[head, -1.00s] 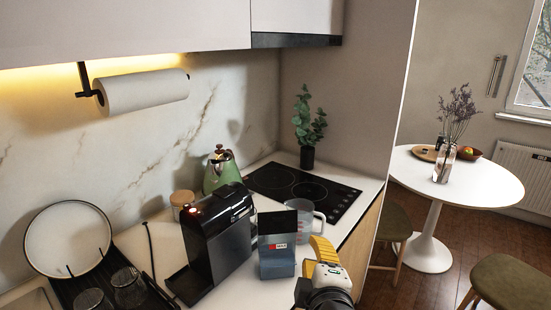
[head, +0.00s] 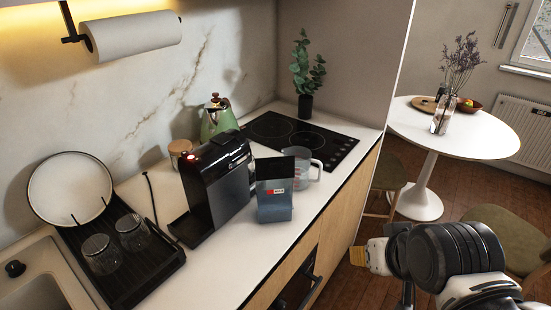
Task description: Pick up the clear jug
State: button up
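The clear jug (head: 316,171) stands upright on the white counter, with its handle toward the right. A blue-grey pouch with a dark top (head: 274,190) stands in front of it and hides its left part. My gripper (head: 366,257) is at the lower right, off the counter's front edge and over the floor, apart from the jug. Only a yellow and white part of it shows beside my dark arm links. Its fingers are not clear enough to tell open from shut.
A black coffee machine (head: 217,184) stands left of the pouch. A black hob (head: 298,139), green kettle (head: 217,120) and potted plant (head: 305,77) are behind. A dish rack (head: 150,270) with glasses is at left. Bare counter lies in front of the pouch.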

aim_at(302, 180)
jog(key=i+l, duration=0.25)
jog(key=i, duration=0.2)
jog(key=i+l, duration=0.25)
jog(key=i, duration=0.2)
